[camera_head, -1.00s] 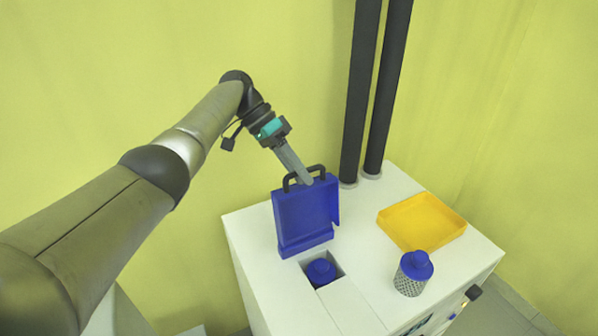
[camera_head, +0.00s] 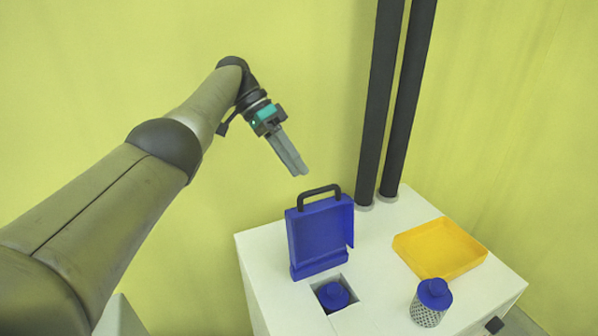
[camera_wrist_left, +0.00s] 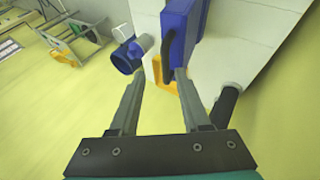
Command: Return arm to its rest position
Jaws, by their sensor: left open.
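My left gripper (camera_head: 290,153) is in the air above and to the left of the blue lid's handle in the head view, apart from it. Its two grey fingers also show in the left wrist view (camera_wrist_left: 158,88), spread apart with nothing held between them. The blue lid (camera_head: 320,238) stands upright on the white cabinet (camera_head: 262,264), with its black handle (camera_head: 319,191) at the top. The lid and handle also show beyond the fingers in the left wrist view (camera_wrist_left: 182,32). My right gripper is not in view.
A square opening with a blue-capped part (camera_head: 333,296) lies in front of the lid. A yellow tray (camera_head: 440,248) and a mesh cylinder with a blue cap (camera_head: 430,303) stand to the right. Two dark vertical pipes (camera_head: 390,110) rise behind. The air before the yellow wall is clear.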

